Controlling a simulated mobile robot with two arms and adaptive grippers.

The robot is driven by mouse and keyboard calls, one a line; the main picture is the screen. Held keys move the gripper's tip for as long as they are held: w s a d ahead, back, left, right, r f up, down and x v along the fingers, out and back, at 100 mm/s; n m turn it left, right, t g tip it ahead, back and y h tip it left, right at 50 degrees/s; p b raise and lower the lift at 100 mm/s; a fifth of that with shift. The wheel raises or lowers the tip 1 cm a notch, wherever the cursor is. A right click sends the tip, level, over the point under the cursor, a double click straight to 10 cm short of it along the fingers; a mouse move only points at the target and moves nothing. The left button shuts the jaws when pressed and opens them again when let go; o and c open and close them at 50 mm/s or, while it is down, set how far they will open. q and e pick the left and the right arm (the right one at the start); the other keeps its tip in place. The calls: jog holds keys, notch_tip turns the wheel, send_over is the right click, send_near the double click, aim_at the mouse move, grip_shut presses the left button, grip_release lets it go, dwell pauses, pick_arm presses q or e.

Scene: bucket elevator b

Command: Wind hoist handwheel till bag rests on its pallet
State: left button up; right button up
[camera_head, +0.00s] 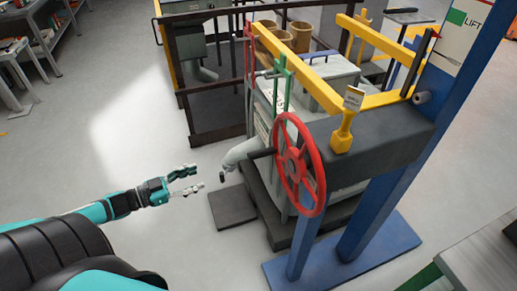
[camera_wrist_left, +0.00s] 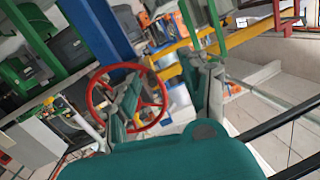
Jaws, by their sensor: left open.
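The red handwheel (camera_head: 293,166) is mounted on the dark housing of the hoist, right of centre in the head view. A dark crank grip (camera_head: 261,153) sticks out from its left side. My left gripper (camera_head: 198,179) is open and empty, to the left of the wheel and apart from it. In the left wrist view the wheel's red rim (camera_wrist_left: 93,84) shows behind the open fingers (camera_wrist_left: 168,80). I cannot make out the bag or its pallet in either view. My right gripper is not in view.
A blue post (camera_head: 385,190) on a blue base plate stands right of the wheel, with a yellow beam (camera_head: 300,70) above. A grey spout (camera_head: 243,152) and a dark floor slab (camera_head: 233,207) are near the gripper.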

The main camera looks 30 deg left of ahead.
aim_at(273, 150)
pick_arm(q)
jog(key=d+r+m+h, duration=0.2)
jog(key=d+r+h, duration=0.15)
jog(key=r, duration=0.25)
jog(key=shift+g+y, duration=0.25)
jog(key=shift+g, duration=0.15)
jog(key=p+x, duration=0.1)
jog(key=x, duration=1.6)
jog(key=shift+w+d, duration=0.1)
jog(key=shift+w, duration=0.15)
grip_shut()
